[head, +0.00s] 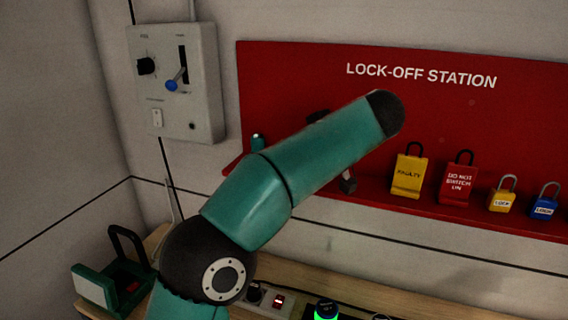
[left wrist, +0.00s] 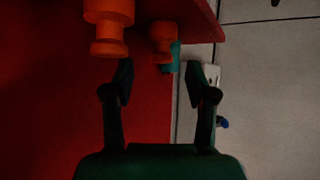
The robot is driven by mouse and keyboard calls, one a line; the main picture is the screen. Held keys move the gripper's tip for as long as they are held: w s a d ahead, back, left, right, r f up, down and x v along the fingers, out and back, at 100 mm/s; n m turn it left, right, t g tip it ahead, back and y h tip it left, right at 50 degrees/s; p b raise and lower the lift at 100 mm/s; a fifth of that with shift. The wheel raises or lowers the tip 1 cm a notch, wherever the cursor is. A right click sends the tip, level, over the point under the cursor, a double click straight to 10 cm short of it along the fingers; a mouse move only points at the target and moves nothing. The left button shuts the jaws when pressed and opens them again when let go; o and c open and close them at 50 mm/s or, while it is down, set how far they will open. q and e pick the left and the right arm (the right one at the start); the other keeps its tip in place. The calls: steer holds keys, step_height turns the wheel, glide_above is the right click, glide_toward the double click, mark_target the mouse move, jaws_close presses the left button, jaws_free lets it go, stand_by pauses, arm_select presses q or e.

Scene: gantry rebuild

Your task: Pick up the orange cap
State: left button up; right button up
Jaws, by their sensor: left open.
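Two orange pieces with stepped round shapes show in the left wrist view: a nearer, larger one (left wrist: 108,28) at the top, and a smaller one (left wrist: 162,42) further off. I cannot tell which is the orange cap. A teal piece (left wrist: 173,58) is partly behind the smaller one. My left gripper (left wrist: 160,75) is open and empty, its fingers pointing toward the smaller orange and teal pieces, with no contact visible. In the head view my left forearm covers most of that gripper and no orange piece shows; a teal piece (head: 258,142) stands at the shelf's left end. My right gripper is out of view.
The red lock-off board (head: 290,70) has a shelf holding a yellow padlock (head: 409,172), a red padlock (head: 457,180) and smaller ones. A grey switch box (head: 200,95) with a blue-knobbed lever is left of it. A green case (head: 112,282) sits on the bench below.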

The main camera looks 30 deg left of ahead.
arm_select(q)
steer(key=p+x, duration=0.1)
steer(key=x, duration=0.4)
steer(key=shift+a, duration=0.1)
steer(key=shift+c, duration=0.2)
steer(key=c, duration=1)
